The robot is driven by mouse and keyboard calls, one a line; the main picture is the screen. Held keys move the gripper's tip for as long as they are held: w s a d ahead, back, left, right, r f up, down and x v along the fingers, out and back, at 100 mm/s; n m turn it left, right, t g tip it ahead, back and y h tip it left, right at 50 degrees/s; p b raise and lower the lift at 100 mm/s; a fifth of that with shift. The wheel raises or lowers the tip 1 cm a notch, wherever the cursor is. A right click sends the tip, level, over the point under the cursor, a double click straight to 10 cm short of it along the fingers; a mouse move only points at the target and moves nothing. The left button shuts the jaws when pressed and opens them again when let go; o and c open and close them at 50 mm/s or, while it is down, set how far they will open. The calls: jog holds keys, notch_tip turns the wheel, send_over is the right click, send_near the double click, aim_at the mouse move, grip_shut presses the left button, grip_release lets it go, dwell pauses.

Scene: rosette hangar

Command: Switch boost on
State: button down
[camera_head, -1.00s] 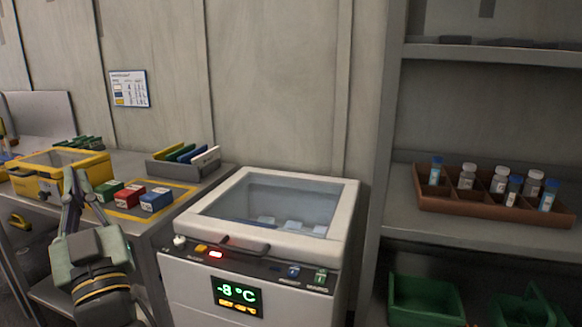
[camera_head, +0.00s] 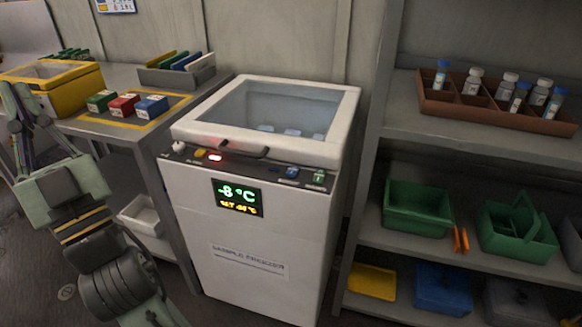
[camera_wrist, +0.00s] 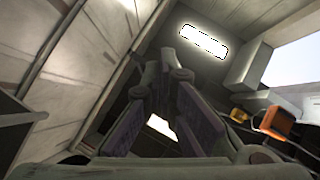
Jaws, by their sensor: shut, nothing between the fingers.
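A white sample freezer (camera_head: 262,230) with a glass lid (camera_head: 290,110) stands in the middle of the head view; the lid is shut. Its dark control strip (camera_head: 245,166) carries a white knob (camera_head: 179,147), a yellow button (camera_head: 200,153), a lit red light (camera_head: 216,157), a blue button (camera_head: 292,172) and a green button (camera_head: 318,176). The small labels are too blurred to read surely. My gripper (camera_head: 14,92) is at the far left, shut and empty, well apart from the freezer. Its fingers (camera_wrist: 165,62) also show in the wrist view.
A bench with red (camera_head: 124,105), green (camera_head: 101,101) and blue (camera_head: 151,106) boxes and a yellow case (camera_head: 60,85) is left of the freezer. A shelf (camera_head: 400,118) with a vial tray (camera_head: 500,110) and green bins (camera_head: 418,208) is at right. The space before the freezer looks clear.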

jog(key=w+d+f+m+t+h, duration=0.3)
jog(key=w+d+f+m+h, duration=0.1)
jog(key=w+f+h, duration=0.45)
jog(key=m+g+h+p, duration=0.3)
jog(key=m+h, duration=0.6)
jog(key=h, duration=0.9)
send_over(291, 183)
jog(key=b, duration=0.1)
jog(key=shift+g, duration=0.4)
jog(key=f, duration=1.7)
jog(key=shift+w+d+f, duration=0.15)
jog(key=shift+w+f, duration=0.2)
jog(key=f, duration=0.3)
jog(key=shift+s+f+b, duration=0.15)
jog(key=shift+s+b, duration=0.15)
jog(key=shift+b, duration=0.05)
jog(key=shift+s+f, duration=0.1)
jog(key=shift+f, duration=0.5)
